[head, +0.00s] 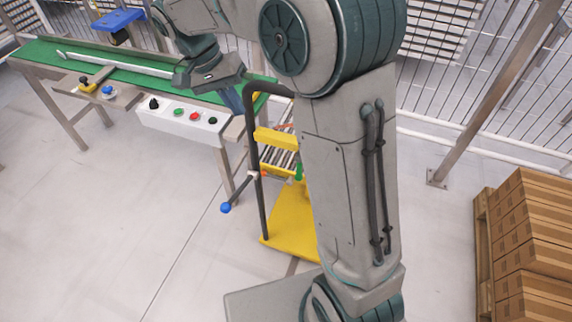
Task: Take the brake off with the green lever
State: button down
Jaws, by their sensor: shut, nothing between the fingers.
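The green lever (298,172) is a small upright green grip on the yellow cart (285,232), just left of my arm, which may hide part of it. The cart has a tall black handle frame (261,200). A bar with a blue ball end (225,208) sticks out from the cart's left side, and a small orange knob (264,173) sits by the frame. My gripper (232,98) points down near the conveyor's right end, above and left of the green lever and apart from it. It is shut and empty; its tips are small in the picture.
The green conveyor (120,72) stands at the upper left, with a button panel (180,114) on its front. Cardboard boxes (535,240) are stacked on a pallet at the right. A wire fence (450,90) runs behind. The floor at the lower left is clear.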

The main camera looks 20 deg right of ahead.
jog(key=shift+f, duration=0.1)
jog(key=d+b+x, duration=0.1)
jog(key=x, duration=0.9)
jog(key=s+d+r+x, duration=0.1)
jog(key=d+x, duration=0.1)
jog(key=x, duration=0.9)
jog(key=shift+s+b, duration=0.3)
jog(key=shift+b, duration=0.05)
jog(key=shift+d, duration=0.2)
